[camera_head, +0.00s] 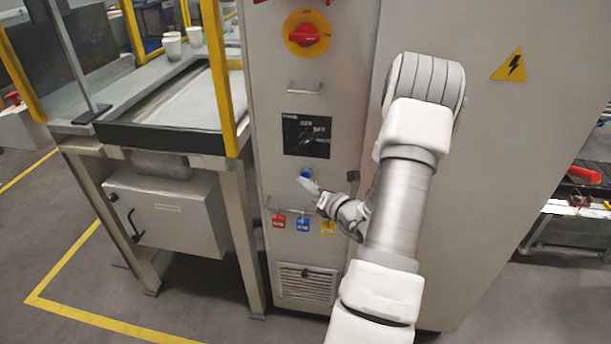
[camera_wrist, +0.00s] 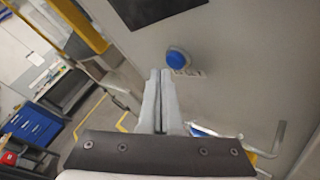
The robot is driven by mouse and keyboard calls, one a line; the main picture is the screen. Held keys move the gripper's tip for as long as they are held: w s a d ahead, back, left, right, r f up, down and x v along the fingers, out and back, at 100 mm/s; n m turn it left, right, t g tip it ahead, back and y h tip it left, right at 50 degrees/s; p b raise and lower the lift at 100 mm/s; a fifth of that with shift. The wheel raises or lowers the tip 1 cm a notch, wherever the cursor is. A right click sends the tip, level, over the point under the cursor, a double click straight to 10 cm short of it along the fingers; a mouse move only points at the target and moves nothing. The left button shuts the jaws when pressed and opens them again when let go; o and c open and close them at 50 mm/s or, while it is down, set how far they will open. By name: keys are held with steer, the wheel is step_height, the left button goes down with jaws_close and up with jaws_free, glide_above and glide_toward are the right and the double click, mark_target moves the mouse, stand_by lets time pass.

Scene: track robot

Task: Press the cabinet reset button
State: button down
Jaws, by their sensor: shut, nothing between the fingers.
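The cabinet (camera_head: 268,90) is a tall grey one with a narrow control panel on its left side. A blue round button (camera_head: 306,173) sits on that panel, below the black selector switch. In the wrist view the blue button (camera_wrist: 177,59) stands out from the grey panel, with a small label beside it. My gripper (camera_head: 308,184) is in front of the panel, just below the button. In the wrist view its fingers (camera_wrist: 161,72) are together and empty, with the tips left of and slightly below the button. Whether the tips touch the panel cannot be told.
A red rotary switch (camera_head: 304,35) on a yellow disc and a black selector switch (camera_head: 307,136) are above the button. Red, blue and yellow tags (camera_head: 304,223) hang from a rail below. A metal handle (camera_head: 304,88) juts out. A workbench with yellow posts (camera_head: 222,75) stands left.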

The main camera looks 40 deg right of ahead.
steer(key=shift+w+d, duration=0.2)
steer(key=shift+d, duration=0.05)
steer(key=shift+w+d, duration=0.3)
steer(key=shift+d, duration=0.05)
stand_by(1.0)
steer(key=shift+s+a, duration=0.6)
steer(key=shift+a, duration=0.05)
steer(key=shift+a, duration=0.1)
steer(key=s+a, duration=0.3)
steer(key=shift+s+a, duration=0.1)
steer(key=shift+a, duration=0.25)
stand_by(0.8)
